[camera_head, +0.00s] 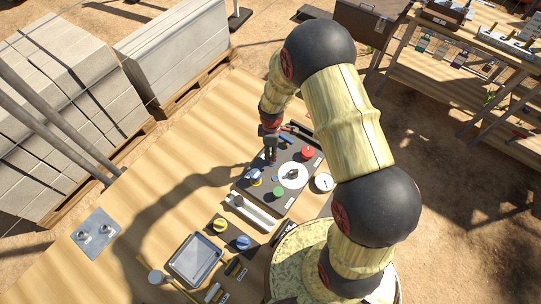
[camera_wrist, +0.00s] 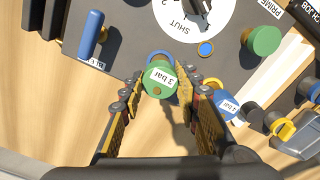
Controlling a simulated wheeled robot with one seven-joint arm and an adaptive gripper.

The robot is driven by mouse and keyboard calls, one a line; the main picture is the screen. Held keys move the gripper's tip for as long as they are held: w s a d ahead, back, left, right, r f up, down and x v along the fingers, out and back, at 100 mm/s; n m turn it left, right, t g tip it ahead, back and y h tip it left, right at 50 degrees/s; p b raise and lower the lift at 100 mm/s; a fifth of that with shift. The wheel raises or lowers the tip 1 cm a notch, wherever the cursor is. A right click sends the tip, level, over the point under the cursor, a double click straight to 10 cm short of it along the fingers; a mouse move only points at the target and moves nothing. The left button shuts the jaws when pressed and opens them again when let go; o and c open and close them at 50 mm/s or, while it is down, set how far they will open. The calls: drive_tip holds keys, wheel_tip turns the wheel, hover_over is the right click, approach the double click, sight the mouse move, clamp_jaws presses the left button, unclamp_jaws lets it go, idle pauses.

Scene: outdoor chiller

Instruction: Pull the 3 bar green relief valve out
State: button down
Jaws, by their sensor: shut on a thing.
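The green relief valve (camera_wrist: 160,78) carries a white "3 bar" label and sits between my fingers in the wrist view. My gripper (camera_wrist: 158,92) is shut on it, one finger on each side. A blue ring shows just behind the valve, against the dark panel (camera_wrist: 135,20); whether the valve is still seated there I cannot tell. In the head view my gripper (camera_head: 271,156) points down over the upper left part of the panel (camera_head: 305,178), and the green valve is hidden there.
A blue valve labelled 4 bar (camera_wrist: 226,104) stands close beside my right finger. A green knob (camera_wrist: 263,41), a blue handle (camera_wrist: 90,34) and a white SHUT dial (camera_wrist: 205,25) are on the panel. In the head view, a red knob (camera_head: 307,153) stands right of my gripper.

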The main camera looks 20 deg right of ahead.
drive_tip(key=shift+r, duration=0.15)
drive_tip(key=shift+r+p, duration=1.45)
drive_tip(key=shift+r, duration=1.1)
drive_tip(key=c, duration=1.9)
unclamp_jaws()
clamp_jaws()
